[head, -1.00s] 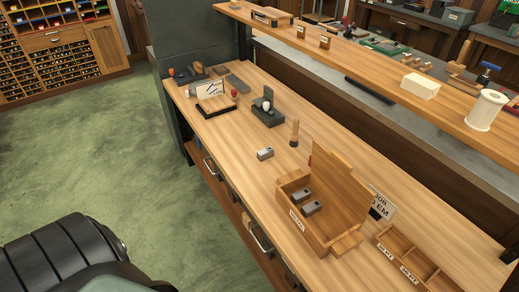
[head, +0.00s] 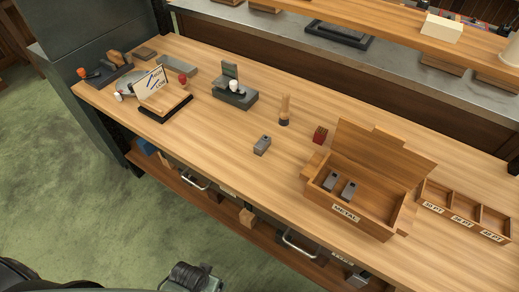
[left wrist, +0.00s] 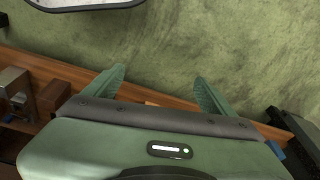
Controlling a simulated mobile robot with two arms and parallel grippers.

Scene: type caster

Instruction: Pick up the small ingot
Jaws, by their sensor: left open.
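A small grey metal ingot (head: 262,145) lies alone on the wooden bench top in the head view, left of an open wooden box labelled METAL (head: 346,213). Two more grey ingots, a left one (head: 331,181) and a right one (head: 349,190), lie inside that box. I cannot tell from size alone which ingot is the smallest. My left gripper (left wrist: 158,85) shows in the left wrist view with its two green fingers spread and nothing between them. It is over the green floor and a wooden edge, with no ingot in that view. My right gripper is not in view.
A wooden-handled tool (head: 285,110) and a small red block (head: 320,135) stand behind the lone ingot. A dark stamp-like device (head: 235,95) and a sign stand (head: 165,100) are to its left. A divided tray (head: 465,205) sits right. The bench front is clear.

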